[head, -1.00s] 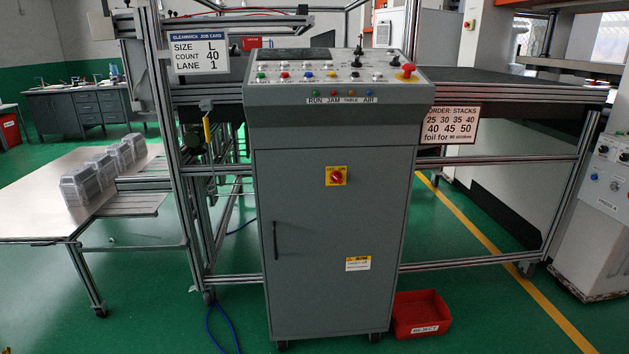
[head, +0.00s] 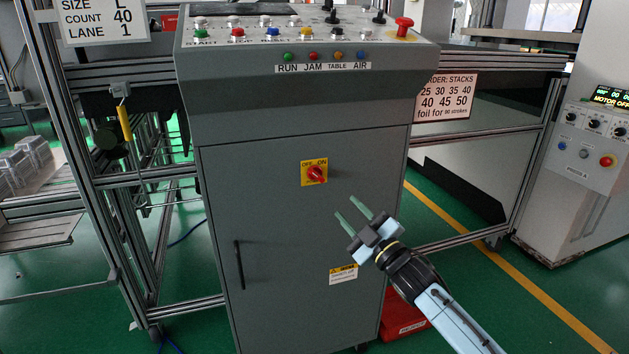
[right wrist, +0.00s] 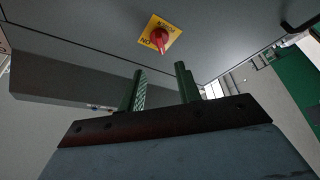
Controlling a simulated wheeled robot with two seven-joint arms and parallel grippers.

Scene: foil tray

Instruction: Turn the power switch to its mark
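The power switch (head: 316,174) is a red rotary knob on a yellow plate marked OFF and ON, on the grey cabinet door (head: 270,230). In the right wrist view the switch (right wrist: 160,38) shows beyond the fingertips, with the picture turned over. The exact knob angle is hard to read. My right gripper (head: 352,212) is in front of the cabinet, below and right of the switch and apart from it. Its two green fingers are spread and empty, and they show in the right wrist view (right wrist: 160,82). My left gripper is out of view.
The control panel (head: 300,60) with buttons and a red mushroom knob (head: 404,25) juts out above the door. A door handle (head: 239,264) is at lower left. A red bin (head: 402,318) is on the floor behind my right arm.

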